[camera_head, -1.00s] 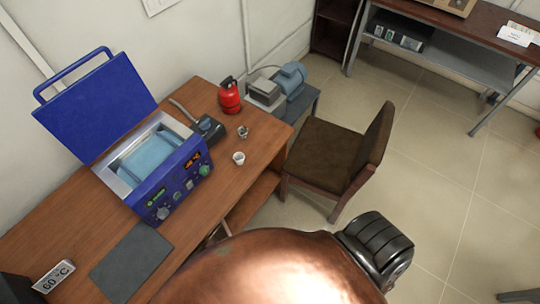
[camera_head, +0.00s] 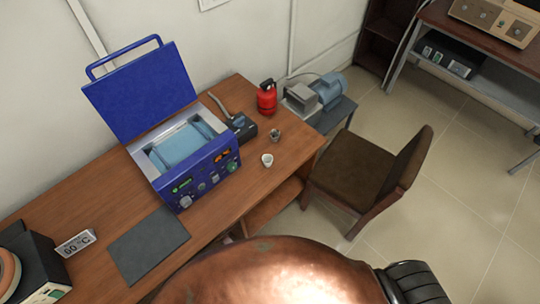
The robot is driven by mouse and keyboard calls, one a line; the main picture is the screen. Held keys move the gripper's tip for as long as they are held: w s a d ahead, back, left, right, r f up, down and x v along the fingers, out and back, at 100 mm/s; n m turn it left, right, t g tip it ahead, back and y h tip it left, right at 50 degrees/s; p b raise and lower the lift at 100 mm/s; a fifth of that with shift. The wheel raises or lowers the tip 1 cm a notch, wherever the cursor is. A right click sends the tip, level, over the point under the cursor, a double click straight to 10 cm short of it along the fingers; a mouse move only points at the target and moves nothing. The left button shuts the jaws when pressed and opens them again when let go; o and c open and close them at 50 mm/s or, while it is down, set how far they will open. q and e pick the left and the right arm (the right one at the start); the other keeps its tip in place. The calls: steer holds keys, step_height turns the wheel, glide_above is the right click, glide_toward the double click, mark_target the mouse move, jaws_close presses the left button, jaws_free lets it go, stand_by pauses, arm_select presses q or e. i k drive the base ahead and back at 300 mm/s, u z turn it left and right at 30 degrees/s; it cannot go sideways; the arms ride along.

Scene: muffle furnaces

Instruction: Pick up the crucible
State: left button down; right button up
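A small white cup, which looks like the crucible (camera_head: 267,160), stands upright on the wooden desk (camera_head: 110,203), near its right part and close to the front edge. It is to the right of the blue furnace-like box. Nothing touches it. Neither of my grippers shows in the head view.
The blue box (camera_head: 207,180) has its lid raised. A small grey object (camera_head: 276,135), a red canister (camera_head: 267,97) and a black device (camera_head: 241,127) are near the cup. A grey mat (camera_head: 148,246) lies left. A brown chair (camera_head: 350,170) stands right of the desk.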

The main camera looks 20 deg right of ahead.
mark_target(274, 134)
steer(key=u, duration=2.55)
steer(key=k, duration=1.85)
steer(key=z, duration=1.7)
steer(key=i, duration=0.55)
steer(key=u, duration=0.05)
